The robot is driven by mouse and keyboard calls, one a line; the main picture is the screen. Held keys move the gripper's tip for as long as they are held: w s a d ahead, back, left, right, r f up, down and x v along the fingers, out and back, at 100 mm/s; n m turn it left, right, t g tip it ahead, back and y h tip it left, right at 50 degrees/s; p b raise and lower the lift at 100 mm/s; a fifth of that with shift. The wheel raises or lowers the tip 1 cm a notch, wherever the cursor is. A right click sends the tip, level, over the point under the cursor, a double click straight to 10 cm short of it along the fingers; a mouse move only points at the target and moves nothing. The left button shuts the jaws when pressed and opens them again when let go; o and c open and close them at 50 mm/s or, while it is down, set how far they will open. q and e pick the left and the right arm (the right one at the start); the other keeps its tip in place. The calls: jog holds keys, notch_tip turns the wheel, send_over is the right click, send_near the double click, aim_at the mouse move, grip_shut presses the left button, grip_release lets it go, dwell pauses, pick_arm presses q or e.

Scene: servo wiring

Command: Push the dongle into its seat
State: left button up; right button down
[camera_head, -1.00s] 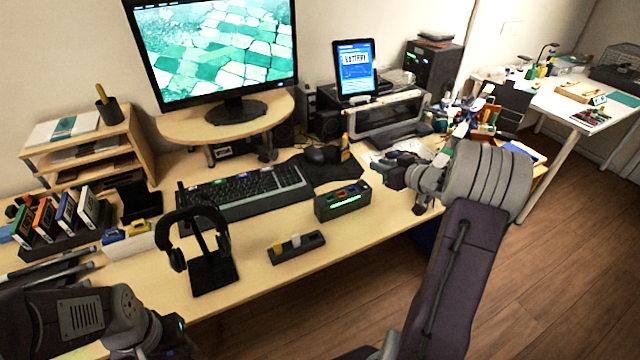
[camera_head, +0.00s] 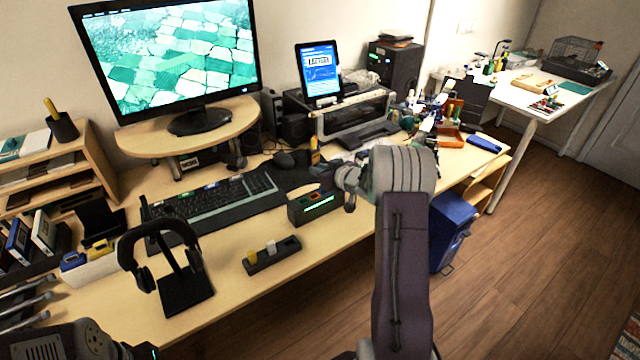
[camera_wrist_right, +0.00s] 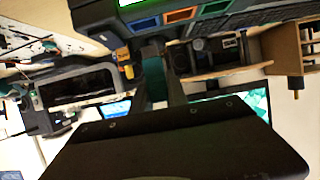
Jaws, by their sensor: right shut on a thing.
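A black box with a green lit display and coloured slots (camera_head: 313,207) stands on the desk. In the right wrist view its display and its blue, orange and green slots (camera_wrist_right: 182,14) show at the top. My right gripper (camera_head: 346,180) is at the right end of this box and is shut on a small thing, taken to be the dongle. The gripper and arm mostly hide it, and I cannot tell whether it touches the box. A dark holder (camera_head: 285,256) in front carries one yellow and one white piece. My left arm shows at bottom left; its gripper fingers are out of view.
A headphone stand (camera_head: 187,290) stands left of the holder. The keyboard (camera_head: 215,208) and mouse (camera_head: 285,160) lie behind the box. A printer-like machine (camera_head: 350,115) and a tablet (camera_head: 318,72) stand at the back. Bare desk lies around the holder.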

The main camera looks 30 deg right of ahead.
notch_tip(320, 180, down, 4)
jog(key=shift+b, duration=0.85)
jog(key=c, duration=1.3)
grip_release()
jog(key=shift+r, duration=0.1)
jog(key=p+v, duration=0.2)
jog(key=v, duration=1)
